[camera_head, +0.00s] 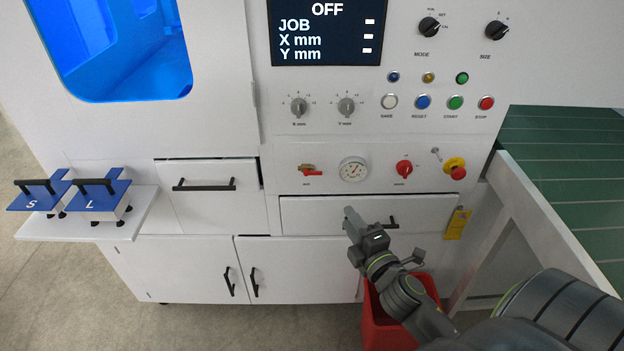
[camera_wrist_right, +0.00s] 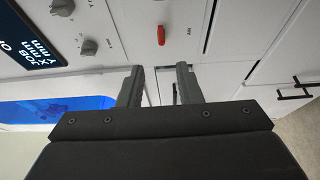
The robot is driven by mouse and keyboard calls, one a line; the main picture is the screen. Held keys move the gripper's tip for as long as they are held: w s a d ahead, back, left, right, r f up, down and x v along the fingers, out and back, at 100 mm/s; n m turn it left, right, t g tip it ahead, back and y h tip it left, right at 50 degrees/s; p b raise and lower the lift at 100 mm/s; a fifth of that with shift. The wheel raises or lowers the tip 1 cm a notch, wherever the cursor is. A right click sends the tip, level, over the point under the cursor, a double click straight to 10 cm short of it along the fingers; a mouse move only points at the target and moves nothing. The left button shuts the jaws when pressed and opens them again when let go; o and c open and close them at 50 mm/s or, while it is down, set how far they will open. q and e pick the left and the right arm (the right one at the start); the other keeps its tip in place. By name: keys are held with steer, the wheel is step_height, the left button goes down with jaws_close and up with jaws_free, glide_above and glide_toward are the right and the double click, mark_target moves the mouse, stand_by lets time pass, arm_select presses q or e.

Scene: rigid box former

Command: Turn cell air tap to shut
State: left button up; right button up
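The air tap (camera_head: 312,172) is a small brass valve with a red lever, on the white front panel left of the pressure gauge. Its lever lies roughly level, pointing right. In the right wrist view the red lever (camera_wrist_right: 161,35) shows beyond the fingertips, apart from them. My right gripper (camera_head: 350,217) is below and right of the tap, in front of the drawer. In the right wrist view its two fingers (camera_wrist_right: 158,82) stand apart with nothing between them. My left gripper is not in view.
A pressure gauge (camera_head: 354,170), a red rotary switch (camera_head: 404,167) and an emergency stop (camera_head: 455,168) sit right of the tap. A drawer (camera_head: 340,213) lies below. A red bin (camera_head: 372,320) stands on the floor. Blue-topped blocks rest on a left shelf (camera_head: 140,210).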

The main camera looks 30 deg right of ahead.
mark_target(318, 174)
steer(key=w, duration=0.5)
steer(key=w+d+p, duration=0.1)
steer(key=w, duration=0.4)
steer(key=w+d, duration=0.1)
steer(key=w, duration=0.3)
steer(key=shift+w+d+p, duration=0.25)
steer(key=shift+w+p, duration=0.1)
steer(key=shift+w, duration=0.05)
steer(key=shift+w+d+f, duration=0.1)
steer(key=shift+w, duration=0.65)
jaws_close()
